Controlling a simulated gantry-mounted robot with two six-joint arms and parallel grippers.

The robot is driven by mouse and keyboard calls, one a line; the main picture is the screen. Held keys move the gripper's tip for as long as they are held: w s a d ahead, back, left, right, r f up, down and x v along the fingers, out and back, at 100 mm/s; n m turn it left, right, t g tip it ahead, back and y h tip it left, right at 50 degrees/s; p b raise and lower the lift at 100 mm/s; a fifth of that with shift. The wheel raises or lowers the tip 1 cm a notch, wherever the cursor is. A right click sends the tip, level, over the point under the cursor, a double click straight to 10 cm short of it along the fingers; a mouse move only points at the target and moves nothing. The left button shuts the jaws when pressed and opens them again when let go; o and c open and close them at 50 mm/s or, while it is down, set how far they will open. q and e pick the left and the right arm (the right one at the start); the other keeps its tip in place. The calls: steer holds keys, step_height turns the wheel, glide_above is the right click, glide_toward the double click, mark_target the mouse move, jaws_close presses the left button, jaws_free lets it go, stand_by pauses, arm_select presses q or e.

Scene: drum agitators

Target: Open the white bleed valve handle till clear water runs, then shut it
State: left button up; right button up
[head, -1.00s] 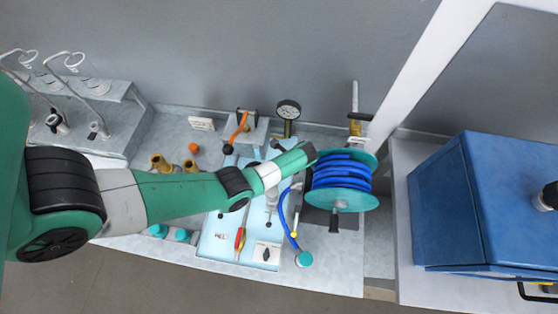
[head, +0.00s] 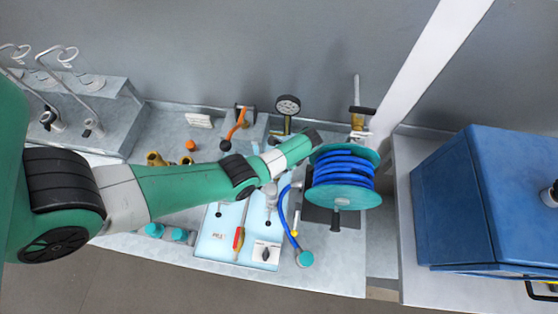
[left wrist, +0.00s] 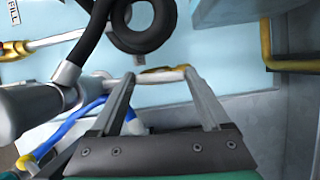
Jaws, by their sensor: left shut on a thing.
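In the left wrist view a white handle (left wrist: 160,76) with yellow-orange parts lies between the fingertips of my left gripper (left wrist: 159,80). The gripper is shut on this handle. A grey metal cylinder (left wrist: 28,108) is beside it at left, with a blue hose (left wrist: 75,128) below. In the head view my left forearm reaches over the pale blue panel (head: 212,250) and hides the gripper and the handle. The blue hose (head: 286,222) hangs from a grey fitting and ends at a teal cap (head: 305,259). I see no running water. My right gripper is not in view.
A blue hose reel (head: 342,178) stands close right of my left arm's end. A gauge (head: 288,105) and an orange lever (head: 237,124) stand behind the arm. A red-and-yellow lever (head: 239,240) and a black-knob switch (head: 265,253) are in front. A blue cabinet (head: 480,200) is at right.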

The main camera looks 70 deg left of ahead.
arm_select(q)
steer(key=o, duration=1.2)
steer(key=shift+p+v, duration=1.25)
steer(key=shift+v, duration=4.55)
steer(key=shift+a, duration=0.1)
